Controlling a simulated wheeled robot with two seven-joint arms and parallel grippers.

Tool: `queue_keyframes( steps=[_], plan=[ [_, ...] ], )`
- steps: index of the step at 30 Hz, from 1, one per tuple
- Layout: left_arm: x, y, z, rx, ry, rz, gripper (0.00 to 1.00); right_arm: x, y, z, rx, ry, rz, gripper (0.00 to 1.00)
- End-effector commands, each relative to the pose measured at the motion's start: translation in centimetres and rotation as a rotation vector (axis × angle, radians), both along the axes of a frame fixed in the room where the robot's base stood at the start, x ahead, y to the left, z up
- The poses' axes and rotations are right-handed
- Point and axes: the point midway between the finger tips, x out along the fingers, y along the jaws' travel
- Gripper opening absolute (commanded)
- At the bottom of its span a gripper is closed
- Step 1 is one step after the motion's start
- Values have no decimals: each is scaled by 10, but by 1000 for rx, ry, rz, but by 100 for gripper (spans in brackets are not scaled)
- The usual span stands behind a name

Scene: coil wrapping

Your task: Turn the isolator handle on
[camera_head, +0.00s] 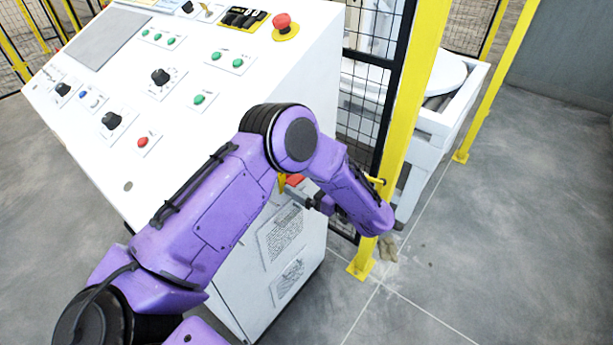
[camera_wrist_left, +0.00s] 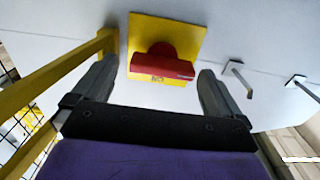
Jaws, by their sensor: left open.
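The isolator handle (camera_wrist_left: 163,64) is red and sits on a yellow square plate (camera_wrist_left: 190,36) on the white cabinet side in the left wrist view. Its bar lies roughly across the picture, slightly tilted. My left gripper (camera_wrist_left: 156,80) is open, with one finger on each side of the handle and clear gaps to it. Whether the fingertips reach the handle's depth is hard to tell. In the head view a bit of the red handle (camera_head: 294,180) shows beside my purple left arm, which hides most of the left gripper (camera_head: 306,194). My right gripper is not in view.
The white control cabinet (camera_head: 225,130) has knobs, green buttons and a red emergency stop (camera_head: 283,24) on top. A yellow fence post (camera_head: 405,110) with black mesh stands close to my left forearm. Two metal hooks (camera_wrist_left: 238,78) stick out beside the handle. Grey floor lies open at right.

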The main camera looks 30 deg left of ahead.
Motion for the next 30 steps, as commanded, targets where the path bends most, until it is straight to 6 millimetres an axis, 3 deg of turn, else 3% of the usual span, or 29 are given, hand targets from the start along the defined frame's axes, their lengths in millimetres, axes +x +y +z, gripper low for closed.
queue_keyframes(
  steps=[8, 12, 13, 23, 30],
  plan=[
    [0, 3, 0, 1, 0, -1, 97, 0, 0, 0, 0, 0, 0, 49],
    [0, 2, 0, 1, 0, -2, 51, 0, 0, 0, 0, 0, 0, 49],
    [0, 2, 0, 1, 0, -2, 46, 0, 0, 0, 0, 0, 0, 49],
    [1, 2, 1, 5, 36, -5, 46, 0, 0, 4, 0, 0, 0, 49],
    [2, 2, 3, 17, 172, -5, 46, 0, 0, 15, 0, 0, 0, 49]
  ],
)
